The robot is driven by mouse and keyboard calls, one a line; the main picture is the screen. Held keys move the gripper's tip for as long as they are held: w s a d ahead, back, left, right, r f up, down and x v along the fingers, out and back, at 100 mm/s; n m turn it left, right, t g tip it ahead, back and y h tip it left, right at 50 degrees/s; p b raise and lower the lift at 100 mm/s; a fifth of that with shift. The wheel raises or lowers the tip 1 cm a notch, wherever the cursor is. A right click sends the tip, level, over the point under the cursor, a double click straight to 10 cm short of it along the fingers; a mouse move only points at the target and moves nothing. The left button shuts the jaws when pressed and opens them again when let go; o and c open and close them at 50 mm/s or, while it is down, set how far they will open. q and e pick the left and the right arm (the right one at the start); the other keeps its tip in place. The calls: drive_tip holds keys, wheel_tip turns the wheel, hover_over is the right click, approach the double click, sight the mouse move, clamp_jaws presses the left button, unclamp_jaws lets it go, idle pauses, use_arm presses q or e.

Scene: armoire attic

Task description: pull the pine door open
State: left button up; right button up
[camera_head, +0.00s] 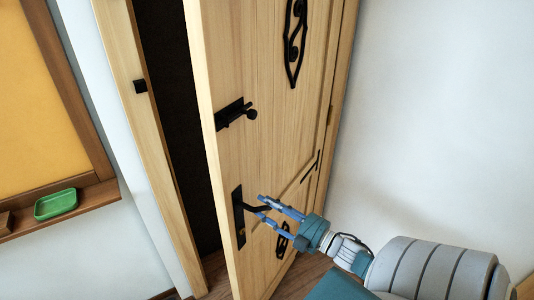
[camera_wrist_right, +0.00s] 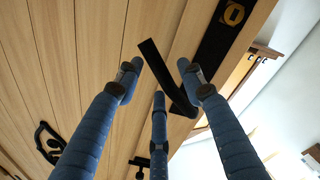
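The pine door (camera_head: 262,95) stands partly open in the head view, with a dark gap (camera_head: 172,100) between its free edge and the frame at left. Its black lever handle (camera_head: 258,208) sits low near that edge. My right gripper (camera_head: 263,206) is at the lever, its blue fingers spread on either side of it. In the right wrist view my right gripper (camera_wrist_right: 160,78) has its fingers apart with the black lever (camera_wrist_right: 168,80) between and beyond them. Whether the fingers touch the lever cannot be told. My left gripper is not in view.
A black bolt (camera_head: 236,114) is on the door above the lever. The pine door frame (camera_head: 150,130) stands left of the gap. A green tray (camera_head: 56,204) lies on a wooden ledge at far left. A bare white wall (camera_head: 440,110) is at right.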

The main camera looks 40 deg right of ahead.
drive_tip(key=s+d, duration=0.2)
drive_tip(key=s, duration=0.9)
drive_tip(key=shift+s+f, duration=0.3)
drive_tip(key=shift+s, duration=0.05)
